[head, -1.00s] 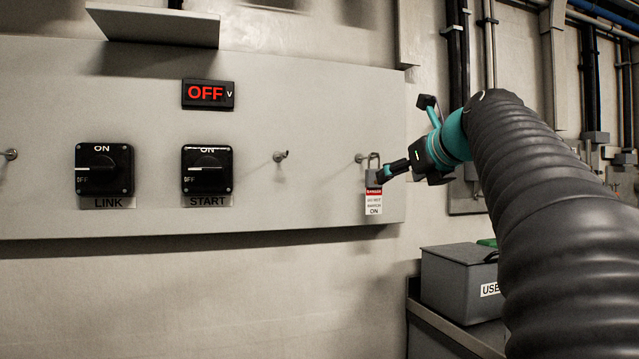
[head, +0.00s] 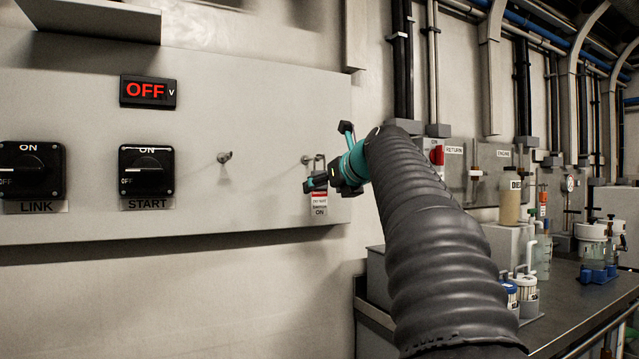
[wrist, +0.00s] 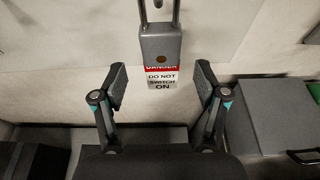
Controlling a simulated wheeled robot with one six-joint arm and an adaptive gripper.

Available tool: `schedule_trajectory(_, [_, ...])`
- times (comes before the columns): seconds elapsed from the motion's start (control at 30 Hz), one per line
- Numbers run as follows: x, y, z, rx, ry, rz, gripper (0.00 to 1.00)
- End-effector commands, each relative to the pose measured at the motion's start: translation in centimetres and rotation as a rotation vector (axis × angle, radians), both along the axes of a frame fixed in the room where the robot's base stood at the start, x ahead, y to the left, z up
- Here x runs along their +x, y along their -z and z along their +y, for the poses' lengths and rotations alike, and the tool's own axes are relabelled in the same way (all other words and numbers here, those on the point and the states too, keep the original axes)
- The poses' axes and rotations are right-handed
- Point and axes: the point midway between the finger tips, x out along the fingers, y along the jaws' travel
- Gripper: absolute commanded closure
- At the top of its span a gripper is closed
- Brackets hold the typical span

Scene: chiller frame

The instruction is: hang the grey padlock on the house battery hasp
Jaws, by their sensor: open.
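The grey padlock (wrist: 161,42) hangs upright at the right end of the grey panel, its shackle up. A red and white danger tag (wrist: 160,78) hangs below its body. In the head view the padlock (head: 320,165) is at a small metal peg (head: 306,160), its body partly hidden by my gripper (head: 316,183). How the shackle sits on the peg is not clear. In the wrist view my gripper (wrist: 160,85) is open, its fingers spread to either side below the padlock body, with nothing held. A second metal hasp or peg (head: 224,157) on the panel is bare.
A workbench (head: 575,300) with bottles and jars stands at right. A grey box (wrist: 265,115) is right of my gripper.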

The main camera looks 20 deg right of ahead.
Motion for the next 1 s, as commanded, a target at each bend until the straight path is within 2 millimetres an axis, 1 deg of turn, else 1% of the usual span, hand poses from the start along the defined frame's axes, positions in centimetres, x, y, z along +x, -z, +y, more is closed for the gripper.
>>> schedule_trajectory(0.03, [0.8,0.5,-0.1,0.001,-0.002,0.003,0.27])
schedule_trajectory(0.2, [3.0,1.1,-0.1,0.000,-0.001,0.001,0.27])
schedule_trajectory(0.3, [3.5,1.2,0.0,0.000,0.000,0.000,0.27])
schedule_trajectory(0.47, [3.4,1.2,-0.1,0.000,0.001,0.000,0.27])
schedule_trajectory(0.5, [3.4,1.3,-0.1,0.000,0.001,0.000,0.32])
schedule_trajectory(0.57, [3.4,1.3,-0.1,0.000,0.001,0.000,0.47])
schedule_trajectory(0.6, [3.4,1.2,-0.1,0.000,0.001,0.000,0.57])
schedule_trajectory(0.67, [3.4,1.2,-0.1,0.000,0.001,0.000,0.72])
schedule_trajectory(0.7, [3.4,1.2,-0.1,0.000,0.001,0.000,0.82])
schedule_trajectory(0.77, [3.4,1.2,-0.1,0.000,0.001,0.000,0.97])
schedule_trajectory(0.8, [3.4,1.2,-0.1,0.000,0.001,-0.001,1.00])
schedule_trajectory(1.0, [3.4,1.1,-0.1,0.000,0.001,-0.001,1.00])
